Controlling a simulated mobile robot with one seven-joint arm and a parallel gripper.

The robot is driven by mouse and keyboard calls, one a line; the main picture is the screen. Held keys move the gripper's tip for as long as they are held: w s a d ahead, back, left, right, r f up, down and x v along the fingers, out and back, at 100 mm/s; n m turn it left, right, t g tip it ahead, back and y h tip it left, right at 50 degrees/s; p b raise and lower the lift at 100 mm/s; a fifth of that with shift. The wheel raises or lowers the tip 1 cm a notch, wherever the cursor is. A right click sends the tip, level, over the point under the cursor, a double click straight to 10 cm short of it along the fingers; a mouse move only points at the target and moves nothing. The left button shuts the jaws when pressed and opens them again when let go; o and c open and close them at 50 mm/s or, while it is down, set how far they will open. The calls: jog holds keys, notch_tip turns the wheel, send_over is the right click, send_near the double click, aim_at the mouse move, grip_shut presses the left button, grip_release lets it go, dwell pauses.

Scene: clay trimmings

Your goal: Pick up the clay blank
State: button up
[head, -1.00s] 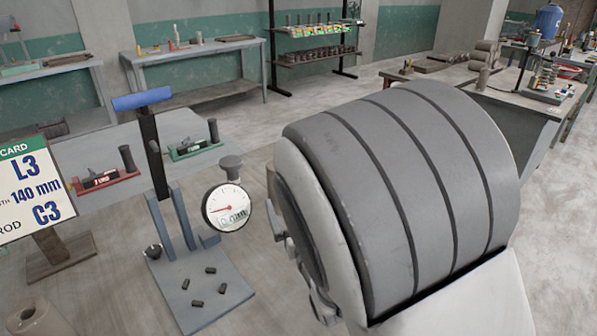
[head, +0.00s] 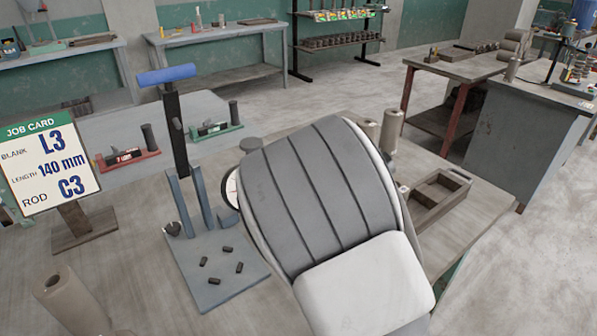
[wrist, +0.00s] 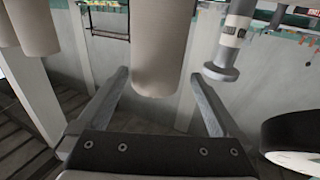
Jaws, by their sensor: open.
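My gripper (wrist: 160,78) is open in the wrist view, with its two grey fingers spread apart. A beige clay cylinder (wrist: 158,40) shows in the gap between the fingertips, its rounded end toward the palm. I cannot tell whether it is between the fingers or beyond them; neither finger appears to touch it. More beige cylinders (wrist: 38,22) show at the left of the wrist view. In the head view, beige cylinders stand behind my arm (head: 391,130), and another leans at the lower left (head: 68,300). My gripper is hidden there behind my arm.
The job card (head: 47,163) reads L3, 140 mm, C3. A blue-handled stand (head: 172,120) rises from a grey plate (head: 215,285) with several dark pellets. A divided wooden tray (head: 440,200) lies right of my arm. A dial gauge is mostly hidden.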

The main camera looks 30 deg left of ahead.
jog(key=x, duration=0.5)
jog(key=shift+w+d+r, duration=0.15)
jog(key=shift+w+r, duration=0.05)
jog(key=shift+c, duration=0.2)
grip_shut()
jog(key=shift+r, duration=0.1)
